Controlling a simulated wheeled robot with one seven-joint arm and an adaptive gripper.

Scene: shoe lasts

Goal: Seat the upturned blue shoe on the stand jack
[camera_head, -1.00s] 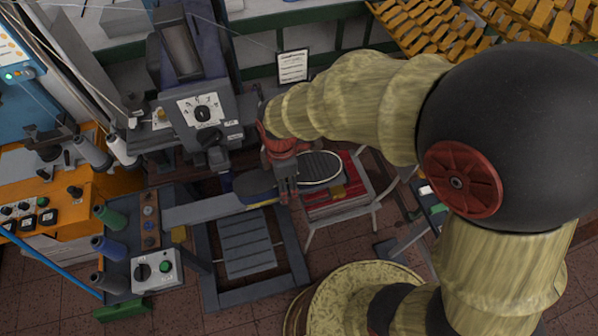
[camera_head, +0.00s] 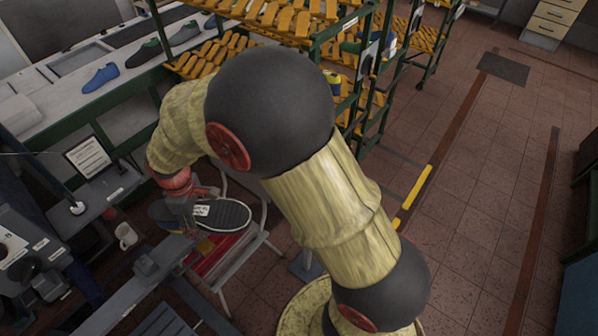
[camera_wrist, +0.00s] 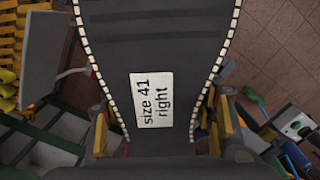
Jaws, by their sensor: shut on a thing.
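The shoe (camera_head: 228,215) is held upturned, its dark, white-edged sole facing up. Its upper looks dark blue where it shows. In the wrist view its sole (camera_wrist: 155,45) fills the middle, with a white label reading "size 41 right". My gripper (camera_head: 182,207) is shut on one end of the shoe; its fingers (camera_wrist: 158,135) flank the narrow part in the wrist view. A grey machine arm (camera_head: 118,300) with a dark block at its end lies just below the shoe, perhaps the stand jack. I cannot tell whether the shoe touches it.
A red box on a pale-framed chair (camera_head: 262,238) is below the shoe. A mug (camera_head: 126,236) and a sign (camera_head: 88,158) stand to the left. The floor at right is mostly clear.

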